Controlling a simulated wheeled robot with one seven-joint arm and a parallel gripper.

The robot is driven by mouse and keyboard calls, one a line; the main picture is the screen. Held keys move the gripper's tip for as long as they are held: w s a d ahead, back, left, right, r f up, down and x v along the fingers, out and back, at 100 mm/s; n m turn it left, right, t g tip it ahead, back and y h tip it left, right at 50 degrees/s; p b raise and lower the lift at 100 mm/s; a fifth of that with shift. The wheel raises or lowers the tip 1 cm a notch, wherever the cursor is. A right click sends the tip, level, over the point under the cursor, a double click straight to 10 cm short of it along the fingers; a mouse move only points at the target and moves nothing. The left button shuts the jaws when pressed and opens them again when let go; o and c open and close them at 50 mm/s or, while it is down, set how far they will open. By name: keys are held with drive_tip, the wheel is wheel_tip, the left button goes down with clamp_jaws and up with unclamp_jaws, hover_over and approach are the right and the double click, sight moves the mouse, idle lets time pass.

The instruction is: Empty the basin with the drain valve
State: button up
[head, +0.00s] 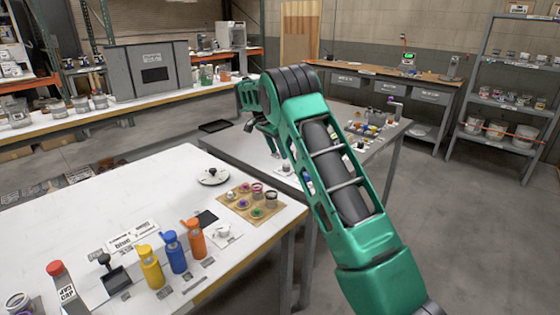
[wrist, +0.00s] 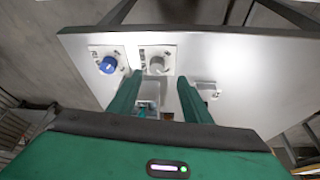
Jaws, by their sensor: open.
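My gripper (wrist: 159,79) is open in the wrist view, its two green fingers pointing at a light table top. A grey-white round knob (wrist: 158,65) on a white labelled plate lies just beyond the fingertips, roughly between them, and nothing is held. A blue round knob (wrist: 108,65) on a similar plate is left of it. The labels are too small to read, so I cannot tell which knob is the drain valve. A pale container (wrist: 149,98), perhaps the basin, shows partly between the fingers; its contents are unclear. In the head view the arm hides much of this area.
A small white bracket-like piece (wrist: 208,87) is right of the fingers. In the head view, the near white table (head: 60,215) holds yellow (head: 151,268), blue (head: 174,254) and orange (head: 196,241) bottles. A black tray (head: 215,126) lies on the far table's left end.

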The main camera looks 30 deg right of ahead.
drive_tip(key=shift+v, duration=1.45)
drive_tip(key=s+d+r+n+y, duration=0.1)
drive_tip(key=s+r, duration=0.2)
drive_tip(key=s, duration=0.6)
drive_tip(key=s+d+r+n, duration=0.2)
drive_tip(key=s+r, duration=0.2)
drive_tip(key=s, duration=0.6)
drive_tip(key=s+d+r+n+y, duration=0.1)
drive_tip(key=s+r, duration=0.2)
drive_tip(key=s, duration=0.6)
drive_tip(key=s+a+f+n+y, duration=0.1)
drive_tip(key=s+a+f, duration=0.1)
drive_tip(key=s, duration=0.8)
drive_tip(key=s+a+f+n, duration=0.2)
drive_tip(key=s+a, duration=0.2)
drive_tip(key=s, duration=0.6)
drive_tip(key=s+a+f+n+y, duration=0.1)
drive_tip(key=s+a+f+n, duration=0.1)
drive_tip(key=s, duration=0.9)
drive_tip(key=shift+a+f+g+y, duration=0.3)
drive_tip(key=shift+a+f+g, duration=0.15)
drive_tip(key=shift+a, duration=0.45)
